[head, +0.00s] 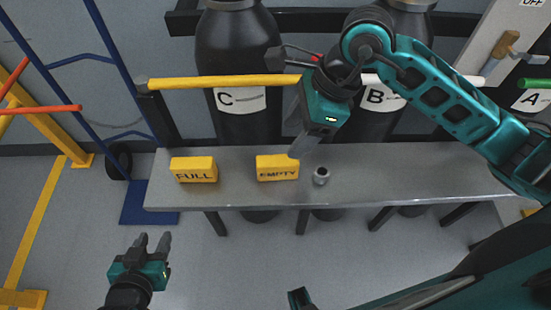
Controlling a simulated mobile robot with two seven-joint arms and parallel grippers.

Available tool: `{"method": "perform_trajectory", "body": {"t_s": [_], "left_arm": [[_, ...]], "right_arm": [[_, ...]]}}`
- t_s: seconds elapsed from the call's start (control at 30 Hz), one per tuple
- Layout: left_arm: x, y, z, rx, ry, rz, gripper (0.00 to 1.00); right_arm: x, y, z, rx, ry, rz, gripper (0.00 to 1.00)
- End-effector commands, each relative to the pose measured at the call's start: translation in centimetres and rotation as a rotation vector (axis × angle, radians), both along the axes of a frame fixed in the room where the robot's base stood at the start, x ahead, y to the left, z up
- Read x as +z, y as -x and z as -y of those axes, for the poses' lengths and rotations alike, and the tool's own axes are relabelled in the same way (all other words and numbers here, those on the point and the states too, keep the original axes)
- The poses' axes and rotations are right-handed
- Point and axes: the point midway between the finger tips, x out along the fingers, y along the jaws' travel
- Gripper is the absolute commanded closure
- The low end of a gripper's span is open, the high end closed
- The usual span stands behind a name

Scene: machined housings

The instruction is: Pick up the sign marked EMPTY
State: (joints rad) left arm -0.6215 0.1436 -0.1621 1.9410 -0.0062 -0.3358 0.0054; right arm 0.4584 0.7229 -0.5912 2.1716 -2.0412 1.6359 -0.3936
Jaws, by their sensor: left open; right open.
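The yellow sign marked EMPTY (275,168) stands on the grey bench, left of a small grey cylindrical part. My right gripper (299,146) is above the bench, close to the right end of the EMPTY sign in the picture; its fingers point down and overlap the sign's upper right corner. It is open, with nothing seen between the fingers. Whether it touches the sign cannot be told. My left gripper (153,242) is open and empty, low in front of the bench at the left.
A yellow sign marked FULL (193,170) stands further left on the bench (400,170). The small grey part (321,176) is right beside the EMPTY sign. A blue trolley frame (80,60) is at left.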

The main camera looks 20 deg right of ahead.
Motion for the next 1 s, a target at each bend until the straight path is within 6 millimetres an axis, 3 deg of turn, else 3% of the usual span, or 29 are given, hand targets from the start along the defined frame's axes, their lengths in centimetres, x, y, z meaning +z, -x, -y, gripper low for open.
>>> {"method": "perform_trajectory", "body": {"t_s": [0.3,0.53,0.8,1.0], "left_arm": [[-0.6,0.4,0.1,-0.001,0.002,-0.009,0.57],[-0.6,0.4,0.1,-0.001,0.002,-0.009,0.57],[-0.8,0.4,0.1,-0.001,0.002,-0.009,0.57],[-0.8,0.3,0.1,0.0,0.001,-0.007,0.57]], "right_arm": [[-5.3,-0.4,-2.2,0.0,-0.005,-0.006,0.38],[-7.0,-0.5,-2.7,0.0,-0.006,-0.006,0.38],[-10.6,-0.7,-3.8,-0.001,-0.007,-0.005,0.38],[-11.2,-0.8,-4.0,-0.001,-0.006,-0.004,0.38]]}}
